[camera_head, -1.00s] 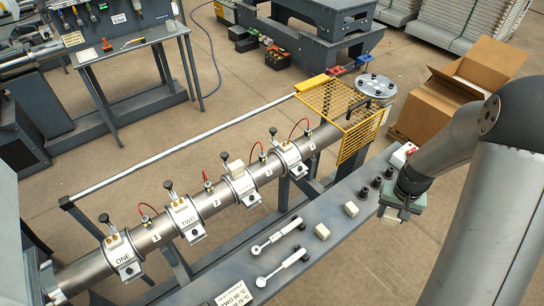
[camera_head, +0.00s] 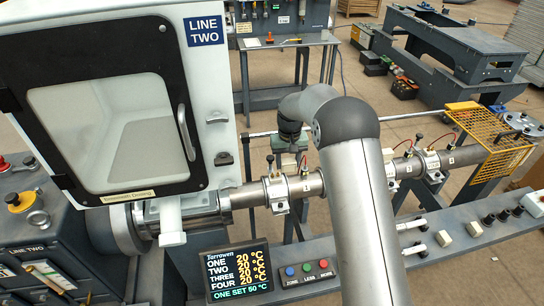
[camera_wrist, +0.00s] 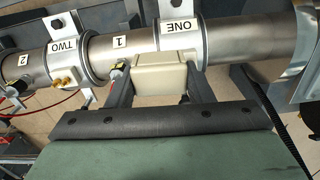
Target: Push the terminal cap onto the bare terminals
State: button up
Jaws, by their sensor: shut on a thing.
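My gripper (camera_wrist: 160,88) is shut on a beige block-shaped terminal cap (camera_wrist: 160,76), seen in the wrist view. The cap is right in front of the heater band labelled ONE (camera_wrist: 180,32) and overlaps its lower edge in the picture; I cannot tell whether they touch. Any terminals on band ONE are hidden behind the cap. Band TWO (camera_wrist: 66,50), to the left, shows bare brass terminals (camera_wrist: 63,82). In the head view, band ONE (camera_head: 277,194) sits on the barrel just below my gripper's green body (camera_head: 298,141); the fingers and cap cannot be made out there.
My arm hides part of the barrel in the head view. A shelf in front carries a temperature display (camera_head: 238,271), buttons (camera_head: 307,268) and pale caps (camera_head: 444,238). A black-framed cabinet door (camera_head: 110,110) stands left. A yellow mesh guard (camera_head: 488,130) covers the barrel's right end.

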jog(key=shift+n, duration=0.3)
jog(key=w+a, duration=0.1)
jog(key=w+a+r, duration=0.1)
jog(key=a, duration=0.1)
jog(key=shift+w+a, duration=0.15)
jog(key=shift+a, duration=0.1)
jog(key=shift+w+a+r, duration=0.2)
jog(key=shift+a, duration=0.2)
jog(key=shift+s+f+b, duration=0.1)
jog(key=shift+b, duration=0.2)
jog(key=shift+f+b, duration=1.65)
jog(key=shift+f, duration=1.15)
jog(key=shift+f+b, duration=0.65)
jog(key=shift+f, duration=0.35)
jog(key=o, duration=1.1)
jog(key=shift+c, duration=0.2)
notch_tip(320, 180, up, 18)
jog(key=b, duration=0.1)
jog(key=shift+f+b, duration=0.25)
jog(key=shift+b, duration=0.05)
